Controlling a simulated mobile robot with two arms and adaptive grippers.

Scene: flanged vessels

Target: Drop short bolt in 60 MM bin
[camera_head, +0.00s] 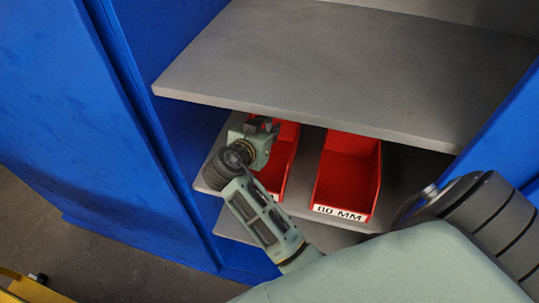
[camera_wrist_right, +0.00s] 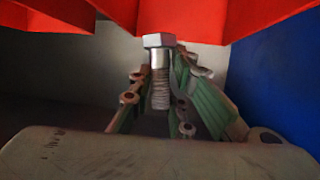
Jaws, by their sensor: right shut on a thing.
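My right gripper (camera_head: 262,126) is at the left red bin (camera_head: 287,160) on the lower shelf, over its back left part. In the right wrist view my right gripper (camera_wrist_right: 163,88) is shut on a silver hex-head bolt (camera_wrist_right: 160,72), its head toward the red bin wall (camera_wrist_right: 180,14) at the top of that picture. The bolt cannot be made out in the head view. The left bin's front label is hidden behind my right arm. The right red bin (camera_head: 346,172) looks empty and has a label that seems to read 80 MM. My left gripper is not in view.
A grey upper shelf (camera_head: 340,60) overhangs the bins and my gripper closely. Blue cabinet walls (camera_head: 60,110) stand at left and right. A gap of bare shelf separates the two bins. A yellow object (camera_head: 20,287) shows at the bottom left corner.

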